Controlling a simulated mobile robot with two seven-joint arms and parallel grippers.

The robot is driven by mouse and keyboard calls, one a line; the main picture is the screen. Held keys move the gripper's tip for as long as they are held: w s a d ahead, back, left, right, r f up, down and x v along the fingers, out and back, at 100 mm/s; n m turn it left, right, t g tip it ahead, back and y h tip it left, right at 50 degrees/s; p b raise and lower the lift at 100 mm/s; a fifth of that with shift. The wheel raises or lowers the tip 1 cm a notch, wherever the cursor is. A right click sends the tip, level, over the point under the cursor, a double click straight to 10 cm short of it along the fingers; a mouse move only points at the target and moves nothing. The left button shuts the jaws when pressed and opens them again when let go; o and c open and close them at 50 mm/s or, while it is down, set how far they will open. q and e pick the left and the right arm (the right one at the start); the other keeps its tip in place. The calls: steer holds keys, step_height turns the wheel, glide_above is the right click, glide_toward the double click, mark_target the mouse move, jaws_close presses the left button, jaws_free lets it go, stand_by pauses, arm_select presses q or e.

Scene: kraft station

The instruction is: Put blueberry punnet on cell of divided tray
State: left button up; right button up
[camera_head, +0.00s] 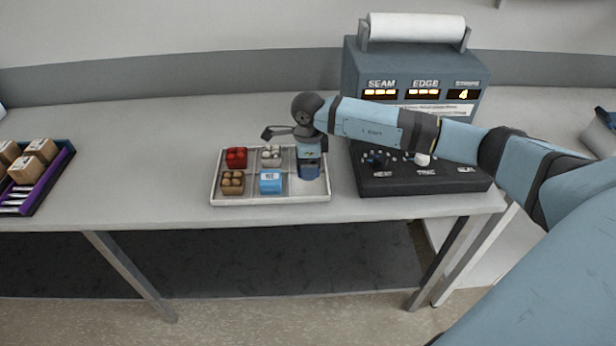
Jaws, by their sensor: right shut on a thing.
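The divided tray (215,197) is pale and lies on the counter with six cells. My right gripper (309,163) points down over the right column of the tray. It is shut on a small dark blue thing (309,172), which looks like the blueberry punnet and is mostly hidden by the gripper. I cannot tell whether it touches the tray floor. A red punnet (236,158), a pale punnet (271,156), a brown punnet (232,182) and a light blue labelled box (270,182) sit in the other cells. My left gripper is not in view.
A grey machine (363,71) with lit displays and a white roll stands behind right, with a black control panel (410,184) right of the tray. A purple and black crate (48,187) with boxes stands at far left. The counter between crate and tray is clear.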

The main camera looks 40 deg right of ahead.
mark_target(308, 186)
step_height(308, 186, down, 5)
steer(key=shift+f, duration=0.2)
stand_by(0.3)
steer(key=shift+f, duration=0.2)
steer(key=o, duration=0.7)
steer(key=shift+c, duration=0.2)
